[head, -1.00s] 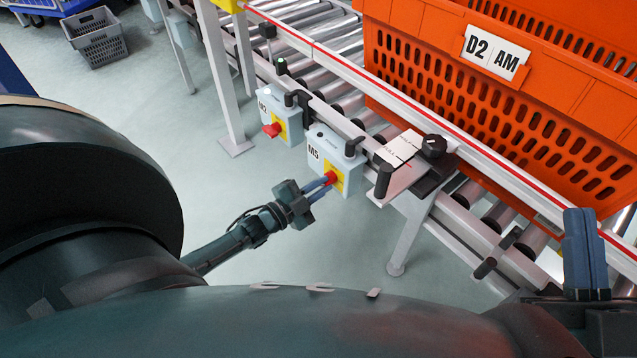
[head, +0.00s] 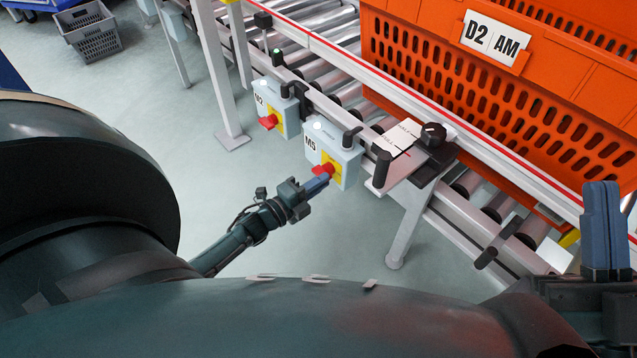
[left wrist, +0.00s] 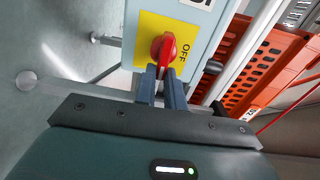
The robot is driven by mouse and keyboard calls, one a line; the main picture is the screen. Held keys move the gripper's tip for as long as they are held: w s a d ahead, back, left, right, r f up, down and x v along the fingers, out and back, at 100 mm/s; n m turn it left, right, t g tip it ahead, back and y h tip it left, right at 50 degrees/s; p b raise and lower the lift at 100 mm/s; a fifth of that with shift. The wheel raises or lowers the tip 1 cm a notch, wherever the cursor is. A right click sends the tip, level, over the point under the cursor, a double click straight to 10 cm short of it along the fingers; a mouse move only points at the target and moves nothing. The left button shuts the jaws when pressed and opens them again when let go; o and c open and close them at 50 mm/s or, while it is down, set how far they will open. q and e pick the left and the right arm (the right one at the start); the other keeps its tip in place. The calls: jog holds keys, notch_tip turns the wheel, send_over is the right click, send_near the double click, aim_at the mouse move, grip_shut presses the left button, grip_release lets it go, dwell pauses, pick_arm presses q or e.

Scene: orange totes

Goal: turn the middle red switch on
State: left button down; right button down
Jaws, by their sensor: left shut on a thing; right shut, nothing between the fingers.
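The red switch (head: 325,169) sits on a yellow plate on the grey box labelled M5 (head: 341,155). In the left wrist view the red switch (left wrist: 164,46) shows close up, with its handle end between the fingers and the word OFF on the yellow plate (left wrist: 147,27) beside it. My left gripper (head: 322,180) is shut on the handle; it also shows in the left wrist view (left wrist: 163,78). The fingers hide part of the handle. My right gripper (head: 601,188) is shut and empty at the right, away from the switches.
Another grey box (head: 270,98) with a red switch (head: 268,121) hangs to the left. A roller conveyor (head: 330,60) runs behind, carrying an orange tote (head: 440,90). A bracket with a black knob (head: 433,134) stands right of the M5 box. Floor below is clear.

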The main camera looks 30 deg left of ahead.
dwell(0.4)
pick_arm(q)
jog(key=c, duration=1.5)
grip_release()
